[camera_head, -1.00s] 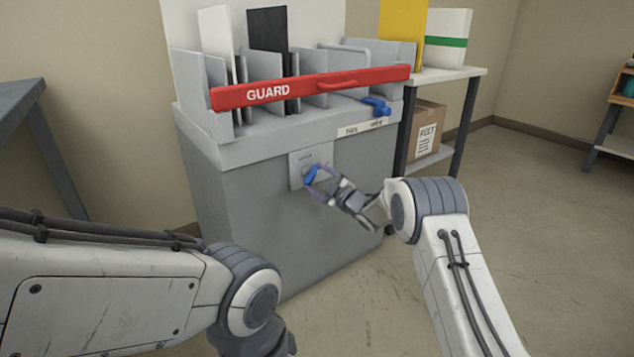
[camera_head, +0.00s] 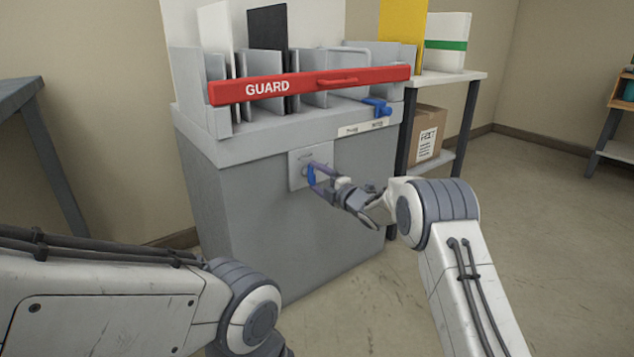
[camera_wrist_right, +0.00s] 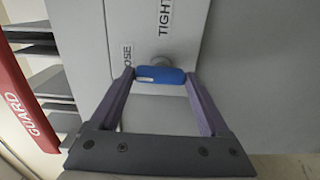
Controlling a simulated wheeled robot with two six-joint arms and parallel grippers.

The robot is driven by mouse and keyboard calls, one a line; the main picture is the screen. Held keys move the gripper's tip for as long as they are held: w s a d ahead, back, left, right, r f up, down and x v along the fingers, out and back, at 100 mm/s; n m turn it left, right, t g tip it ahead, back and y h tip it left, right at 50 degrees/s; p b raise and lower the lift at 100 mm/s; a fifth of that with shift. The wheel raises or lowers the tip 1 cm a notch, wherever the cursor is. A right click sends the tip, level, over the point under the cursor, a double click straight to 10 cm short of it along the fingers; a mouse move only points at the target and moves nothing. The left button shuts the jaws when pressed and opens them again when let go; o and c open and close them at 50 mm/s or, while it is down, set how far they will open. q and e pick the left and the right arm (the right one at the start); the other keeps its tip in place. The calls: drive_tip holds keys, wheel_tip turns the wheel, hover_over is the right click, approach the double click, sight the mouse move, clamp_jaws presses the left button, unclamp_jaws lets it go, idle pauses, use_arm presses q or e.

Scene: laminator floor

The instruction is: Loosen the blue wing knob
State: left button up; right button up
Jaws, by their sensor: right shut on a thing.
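The blue wing knob (camera_head: 311,175) sits on a light grey plate (camera_head: 297,168) on the front of the grey machine. My right gripper (camera_head: 318,178) is shut on it, with one finger at each end. In the right wrist view the knob (camera_wrist_right: 160,75) lies crosswise between the two fingers of the right gripper (camera_wrist_right: 160,82). The plate there carries the words "TIGHT" and a partly covered "…OSE". My left arm (camera_head: 120,290) shows at the lower left, but its gripper is out of view.
A red bar marked GUARD (camera_head: 310,84) crosses the machine's slots. A second blue handle (camera_head: 377,107) sits on the machine's top right. A shelf table (camera_head: 465,78) with a cardboard box (camera_head: 427,134) stands at the right.

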drive_tip(key=shift+f, duration=0.1)
idle(0.4)
drive_tip(key=o, duration=1.2)
drive_tip(key=shift+s+d, duration=0.1)
drive_tip(key=shift+s+d, duration=0.2)
drive_tip(key=shift+s, duration=0.05)
drive_tip(key=p+v, duration=0.4)
drive_tip(key=v, duration=0.5)
drive_tip(key=shift+s+d, duration=0.15)
drive_tip(key=shift+s, duration=0.1)
